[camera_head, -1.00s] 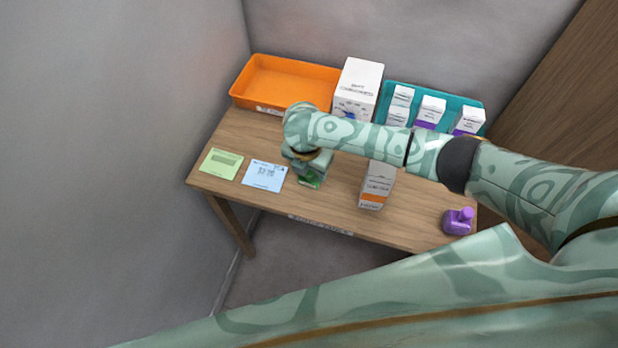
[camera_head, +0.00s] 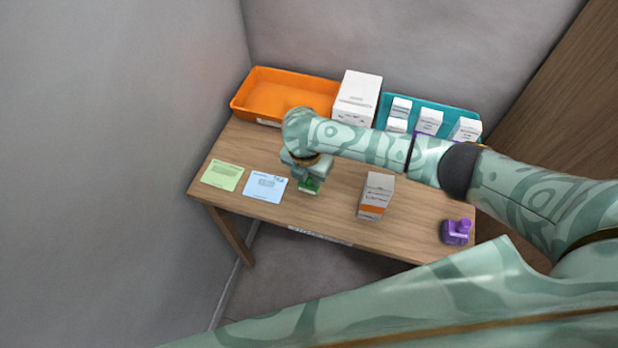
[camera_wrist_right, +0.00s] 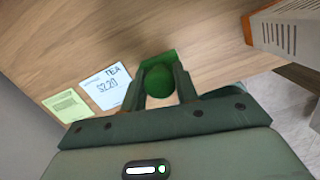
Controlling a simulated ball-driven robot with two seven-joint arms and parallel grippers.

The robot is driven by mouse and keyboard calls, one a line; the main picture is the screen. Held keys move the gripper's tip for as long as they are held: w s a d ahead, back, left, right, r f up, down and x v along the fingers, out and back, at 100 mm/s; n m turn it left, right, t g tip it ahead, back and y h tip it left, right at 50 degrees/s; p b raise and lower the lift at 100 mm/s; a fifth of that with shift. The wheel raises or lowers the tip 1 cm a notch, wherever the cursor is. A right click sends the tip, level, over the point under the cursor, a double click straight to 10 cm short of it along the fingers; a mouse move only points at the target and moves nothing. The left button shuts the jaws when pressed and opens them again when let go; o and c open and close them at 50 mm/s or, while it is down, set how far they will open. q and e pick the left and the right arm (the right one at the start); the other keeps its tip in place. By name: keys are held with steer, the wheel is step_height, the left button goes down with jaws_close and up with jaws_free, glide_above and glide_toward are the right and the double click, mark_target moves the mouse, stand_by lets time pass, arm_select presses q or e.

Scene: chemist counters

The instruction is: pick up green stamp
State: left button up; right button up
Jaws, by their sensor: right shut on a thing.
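The green stamp (camera_head: 309,185) is at the tabletop, just right of the blue card. It also shows in the right wrist view (camera_wrist_right: 158,62), with its round knob between the two fingers. My right gripper (camera_head: 308,175) reaches down over it and is shut on it. In the right wrist view the fingers (camera_wrist_right: 160,85) sit on either side of the knob. I cannot tell whether the stamp's base touches the table. My left gripper is not in view.
A blue card (camera_head: 265,186) and a green card (camera_head: 223,175) lie left of the stamp. A white-and-orange box (camera_head: 376,196) and a purple stamp (camera_head: 457,231) stand to the right. An orange tray (camera_head: 240,103), a large white box (camera_head: 358,97) and a teal tray (camera_head: 470,117) with several boxes line the back.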

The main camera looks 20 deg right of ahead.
steer(key=s+a+r+p, duration=0.1)
steer(key=s+r+p, duration=0.6)
steer(key=s+r, duration=0.3)
steer(key=s, duration=0.4)
steer(key=shift+r, duration=0.25)
steer(key=shift+o, duration=0.9)
